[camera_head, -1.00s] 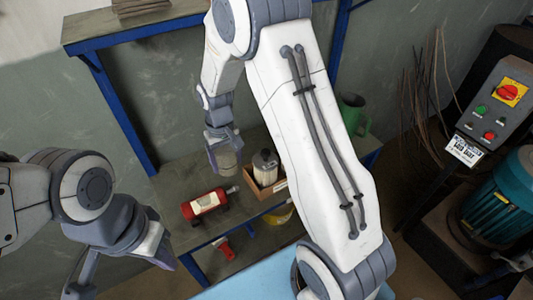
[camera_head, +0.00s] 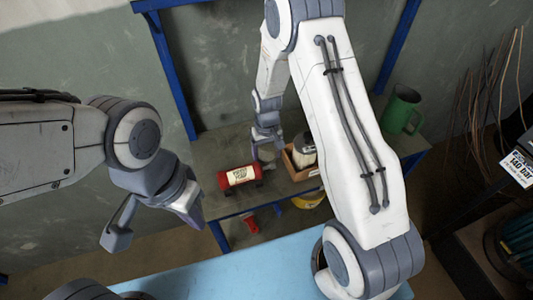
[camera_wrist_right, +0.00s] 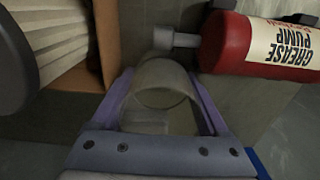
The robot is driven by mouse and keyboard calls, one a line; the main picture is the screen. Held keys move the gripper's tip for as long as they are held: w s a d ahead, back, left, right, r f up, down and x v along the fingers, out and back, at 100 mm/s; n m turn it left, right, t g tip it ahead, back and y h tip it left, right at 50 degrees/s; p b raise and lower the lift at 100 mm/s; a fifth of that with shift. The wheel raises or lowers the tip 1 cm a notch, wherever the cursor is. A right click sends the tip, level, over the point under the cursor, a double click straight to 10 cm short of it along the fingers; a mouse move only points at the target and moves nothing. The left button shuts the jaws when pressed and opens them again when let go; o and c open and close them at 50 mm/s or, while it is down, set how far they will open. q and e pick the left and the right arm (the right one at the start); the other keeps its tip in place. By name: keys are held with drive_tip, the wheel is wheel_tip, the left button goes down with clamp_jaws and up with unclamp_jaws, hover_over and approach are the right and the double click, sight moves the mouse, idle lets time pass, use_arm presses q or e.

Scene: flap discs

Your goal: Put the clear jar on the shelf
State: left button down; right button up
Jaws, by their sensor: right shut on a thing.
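The clear jar (camera_wrist_right: 160,84) sits between the two purple fingers of my right gripper (camera_wrist_right: 163,98) in the right wrist view, and the gripper is shut on it. In the head view my right gripper (camera_head: 267,140) is over the grey shelf (camera_head: 215,150), between a red grease pump and a cardboard box. The jar is small and partly hidden there. I cannot tell whether its base touches the shelf. My left gripper (camera_head: 152,222) is open and empty at the left, away from the shelf.
The red grease pump (camera_head: 240,178) lies close beside the jar; its nozzle (camera_wrist_right: 175,39) points near the jar's rim. The cardboard box (camera_head: 300,168) with a container (camera_head: 304,148) stands on the other side. A green mug (camera_head: 400,110) is at the shelf's right. Blue posts (camera_head: 168,70) frame the shelf.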

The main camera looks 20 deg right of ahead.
drive_tip(key=shift+f, duration=0.2)
drive_tip(key=o, duration=1.1)
